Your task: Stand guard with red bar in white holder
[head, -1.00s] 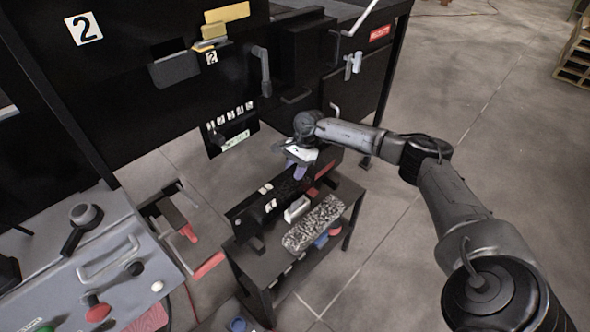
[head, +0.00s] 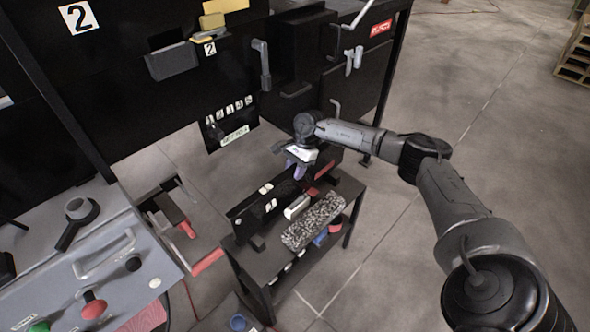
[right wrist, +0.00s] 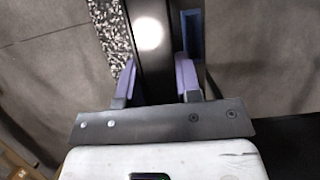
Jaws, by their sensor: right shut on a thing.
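A long black guard board (head: 262,205) with white labels stands on edge on the small dark table. A red bar (head: 325,170) shows near its far right end. A small white block (head: 297,206), perhaps the white holder, lies in front of the board. My right gripper (head: 298,172) points down at the board's upper edge. In the right wrist view, the purple fingers of my right gripper (right wrist: 156,85) stand on both sides of the black guard board (right wrist: 152,65), which has a round white spot. My left gripper is not in view.
A speckled grey slab (head: 313,222) lies at the front of the table (head: 268,262). A black machine (head: 120,90) stands behind. A grey control panel (head: 100,265) with a red knob is at lower left. Open floor (head: 480,170) lies to the right.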

